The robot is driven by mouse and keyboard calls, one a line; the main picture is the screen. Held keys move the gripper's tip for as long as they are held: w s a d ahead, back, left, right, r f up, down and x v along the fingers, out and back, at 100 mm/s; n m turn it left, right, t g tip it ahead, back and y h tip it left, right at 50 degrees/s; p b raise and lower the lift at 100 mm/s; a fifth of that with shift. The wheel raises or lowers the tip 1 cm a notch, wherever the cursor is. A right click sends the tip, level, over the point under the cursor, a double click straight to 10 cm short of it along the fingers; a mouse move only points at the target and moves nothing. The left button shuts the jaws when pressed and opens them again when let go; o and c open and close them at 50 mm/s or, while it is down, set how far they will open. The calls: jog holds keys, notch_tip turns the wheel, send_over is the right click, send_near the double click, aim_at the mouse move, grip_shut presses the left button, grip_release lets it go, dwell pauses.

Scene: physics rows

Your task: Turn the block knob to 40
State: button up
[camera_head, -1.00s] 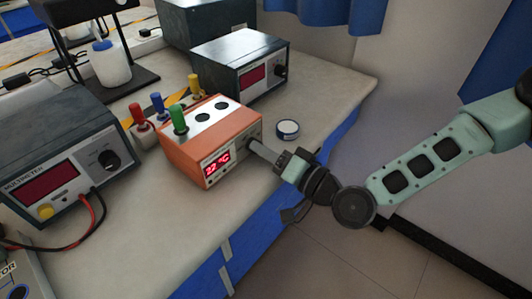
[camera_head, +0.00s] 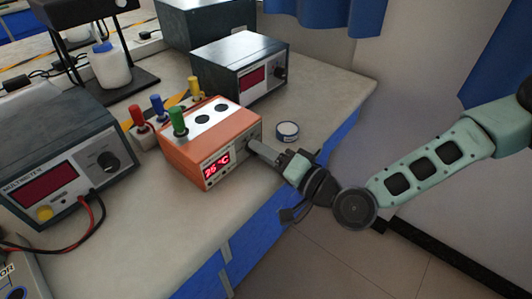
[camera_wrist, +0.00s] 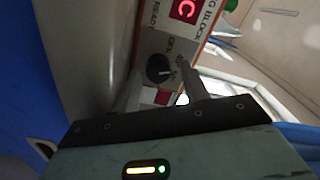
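The heating block (camera_head: 222,150) is an orange box on the bench with a lit red display (camera_head: 216,166) that seems to read about 26 °C. The digits are small and not certain. Its black round knob (camera_wrist: 158,68) shows on the front panel in the wrist view. In the head view my gripper (camera_head: 256,148) covers the knob. My gripper's fingertips are at the right side of the front panel, right by the knob. In the wrist view one grey finger (camera_wrist: 196,84) reaches close beside the knob. I cannot make out whether the fingers grip it.
A multimeter (camera_head: 62,165) with red and black leads stands at the left. A dark instrument (camera_head: 240,62) stands behind the block. A small round tin (camera_head: 287,131) sits behind my gripper. Floor is open in front.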

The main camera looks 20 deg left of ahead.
jog(key=shift+w+f, duration=0.1)
jog(key=shift+f, duration=0.1)
dwell(0.4)
jog(key=n+p, duration=0.1)
jog(key=n, duration=0.4)
jog(key=shift+r, duration=0.15)
jog(key=n+p, duration=0.1)
jog(key=n, duration=0.3)
jog(key=shift+p, duration=0.3)
jog(key=s+d+n, duration=0.1)
jog(key=s+d, duration=0.2)
jog(key=d, duration=0.5)
jog(key=s+d, duration=0.4)
jog(key=d, duration=0.4)
jog(key=s+d+r+g+h+p, duration=0.1)
jog(key=d+r+g+h+p, duration=0.1)
jog(key=d+r+h+p, duration=0.2)
jog(key=s+d+r+g+h+p, duration=0.1)
jog(key=d+r+g+h+p, duration=0.2)
jog(key=r+h+p, duration=0.7)
notch_tip(320, 180, up, 3)
jog(key=shift+d+f, duration=0.1)
jog(key=shift+d, duration=0.75)
